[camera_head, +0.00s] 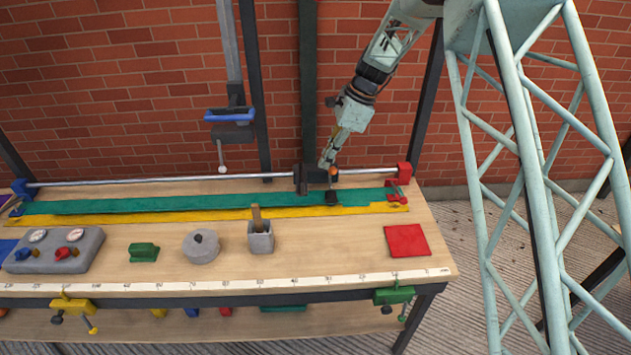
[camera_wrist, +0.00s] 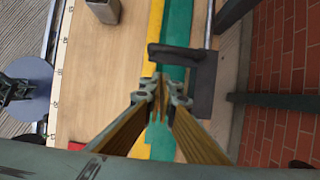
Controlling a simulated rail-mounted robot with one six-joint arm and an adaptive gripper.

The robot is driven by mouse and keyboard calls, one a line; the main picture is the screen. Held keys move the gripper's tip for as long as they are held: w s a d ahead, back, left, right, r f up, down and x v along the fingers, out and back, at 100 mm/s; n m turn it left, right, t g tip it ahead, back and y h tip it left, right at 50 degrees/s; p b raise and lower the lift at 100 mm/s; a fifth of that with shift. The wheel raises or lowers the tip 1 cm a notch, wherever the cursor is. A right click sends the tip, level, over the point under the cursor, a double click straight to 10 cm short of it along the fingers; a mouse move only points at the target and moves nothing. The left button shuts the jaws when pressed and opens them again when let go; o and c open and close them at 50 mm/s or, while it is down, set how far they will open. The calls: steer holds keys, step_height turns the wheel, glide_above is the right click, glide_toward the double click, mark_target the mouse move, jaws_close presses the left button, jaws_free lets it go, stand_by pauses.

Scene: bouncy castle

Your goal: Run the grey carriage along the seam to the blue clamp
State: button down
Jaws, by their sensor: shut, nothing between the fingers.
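The dark grey carriage (camera_head: 309,179) sits on the long metal rail (camera_head: 180,181) behind the seam, near its right end. It also shows in the wrist view (camera_wrist: 203,88), with a dark arm reaching over the fabric. The seam is where the green strip (camera_head: 150,205) meets the yellow strip (camera_head: 150,216). The blue clamp (camera_head: 22,188) is at the rail's far left end. My gripper (camera_head: 326,163) is shut and empty, pointing down by the carriage's right side. In the wrist view its fingertips (camera_wrist: 162,82) are over the strips beside the carriage arm. I cannot tell whether they touch.
A red clamp (camera_head: 403,172) is at the rail's right end. A blue-trimmed fixture (camera_head: 230,116) hangs behind the rail.

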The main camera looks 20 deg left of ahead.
steer(key=shift+f, duration=0.1)
steer(key=b+x, duration=0.1)
steer(key=x, duration=0.8)
steer(key=shift+a+f, duration=0.15)
steer(key=shift+f, duration=0.25)
stand_by(0.4)
